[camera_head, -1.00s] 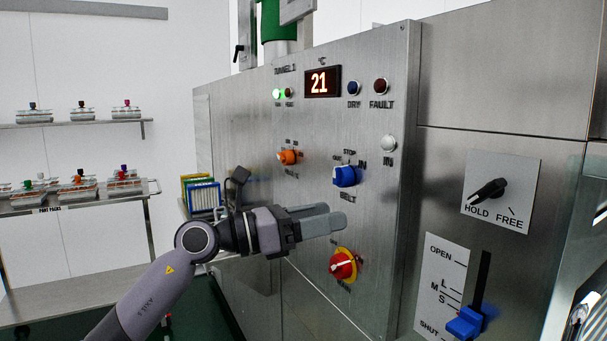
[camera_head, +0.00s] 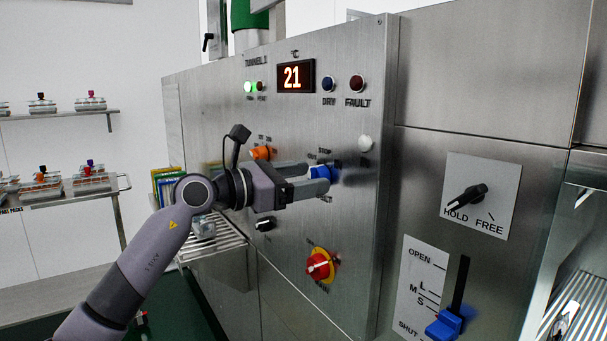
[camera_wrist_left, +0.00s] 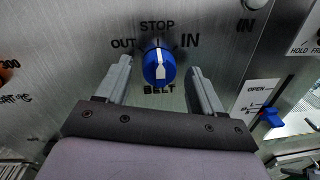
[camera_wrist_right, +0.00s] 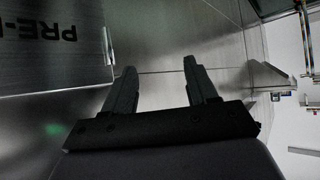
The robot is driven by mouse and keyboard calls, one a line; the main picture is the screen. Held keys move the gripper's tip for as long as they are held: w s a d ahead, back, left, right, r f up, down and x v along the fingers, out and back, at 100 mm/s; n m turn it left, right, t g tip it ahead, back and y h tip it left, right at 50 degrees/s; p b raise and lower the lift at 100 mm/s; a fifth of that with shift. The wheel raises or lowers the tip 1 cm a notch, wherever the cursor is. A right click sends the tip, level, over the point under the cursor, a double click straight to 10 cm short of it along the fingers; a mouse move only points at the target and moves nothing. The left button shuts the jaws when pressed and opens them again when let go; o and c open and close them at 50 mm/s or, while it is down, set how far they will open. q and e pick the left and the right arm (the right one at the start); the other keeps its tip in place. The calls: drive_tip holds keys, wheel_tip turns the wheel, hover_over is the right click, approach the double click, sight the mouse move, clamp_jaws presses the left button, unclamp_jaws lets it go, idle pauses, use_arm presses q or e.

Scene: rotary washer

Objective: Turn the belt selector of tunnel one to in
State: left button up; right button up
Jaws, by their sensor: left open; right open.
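The belt selector is a blue knob (camera_head: 320,172) on the steel panel, marked OUT, STOP and IN. In the left wrist view the knob (camera_wrist_left: 158,68) has its white pointer mark upright, towards STOP. My left gripper (camera_head: 317,179) is open at the panel, its two fingers on either side of the knob with gaps showing. In the head view the fingers partly hide the knob. It cannot be told how deep the fingers reach around it. My right gripper (camera_wrist_right: 158,68) is open and empty in the right wrist view, facing a bare steel surface.
The same panel carries an orange knob (camera_head: 262,153), a red and yellow switch (camera_head: 319,265), a white IN button (camera_head: 365,144) and a display (camera_head: 296,76) reading 21. To the right are a black HOLD/FREE lever (camera_head: 466,196) and a blue slider (camera_head: 444,325).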

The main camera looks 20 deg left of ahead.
use_arm(q)
drive_tip(key=c, duration=1.1)
drive_tip(key=shift+o, duration=0.2)
